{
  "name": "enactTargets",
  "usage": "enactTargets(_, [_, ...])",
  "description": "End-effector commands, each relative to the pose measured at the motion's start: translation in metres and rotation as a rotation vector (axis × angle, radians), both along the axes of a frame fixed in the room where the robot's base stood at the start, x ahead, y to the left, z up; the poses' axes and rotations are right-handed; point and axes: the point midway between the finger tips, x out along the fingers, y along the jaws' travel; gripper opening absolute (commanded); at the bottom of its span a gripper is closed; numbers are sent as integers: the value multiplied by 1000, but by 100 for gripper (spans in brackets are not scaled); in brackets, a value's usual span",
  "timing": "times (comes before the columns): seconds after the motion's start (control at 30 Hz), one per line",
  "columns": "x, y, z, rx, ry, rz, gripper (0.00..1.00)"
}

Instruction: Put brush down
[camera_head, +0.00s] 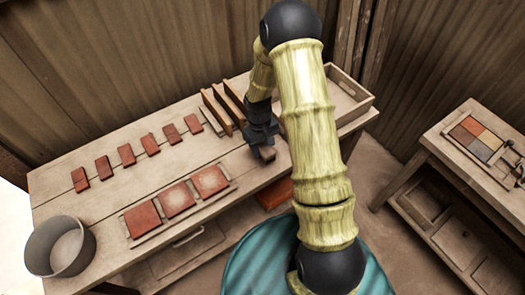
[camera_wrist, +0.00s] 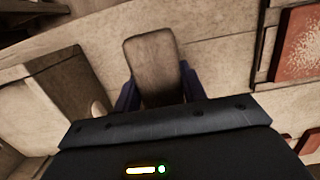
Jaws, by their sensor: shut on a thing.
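My gripper (camera_head: 259,137) is above the workbench (camera_head: 112,205), toward its right part, between the upright wooden slats and the front edge. In the wrist view my gripper (camera_wrist: 160,95) has its two dark fingers on either side of the brush (camera_wrist: 155,62), a brown-grey block with a rounded end. The brush also shows as a small brown end below the gripper in the head view (camera_head: 266,153). Its bristles are hidden. I cannot tell whether the brush touches the bench top.
A tray (camera_head: 228,186) with three reddish square tiles lies left of the gripper. Several small red tiles (camera_head: 126,155) stand in a row behind. A grey bucket (camera_head: 60,247) is at the left end. A shallow wooden tray (camera_head: 352,85) is at the back right. A side table (camera_head: 440,140) stands right.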

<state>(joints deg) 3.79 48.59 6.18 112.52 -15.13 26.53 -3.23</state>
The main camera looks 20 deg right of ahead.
Motion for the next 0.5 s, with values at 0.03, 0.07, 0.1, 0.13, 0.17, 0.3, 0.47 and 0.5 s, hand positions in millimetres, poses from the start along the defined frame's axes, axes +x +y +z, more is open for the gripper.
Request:
enactTargets(0.03, [-1,1,-7,0,5,2,13])
enactTargets(0.07, [-1,1,-11,0,5,4,13])
enactTargets(0.1, [-1,2,-17,0,3,6,13])
enactTargets(0.13, [-1,3,-20,0,3,8,13])
enactTargets(0.17, [-1,4,-23,0,3,10,13])
enactTargets(0.3, [0,4,-27,1,-1,10,13])
enactTargets(0.47, [0,3,-27,0,0,7,13])
enactTargets(0.5, [0,2,-28,0,0,6,13])
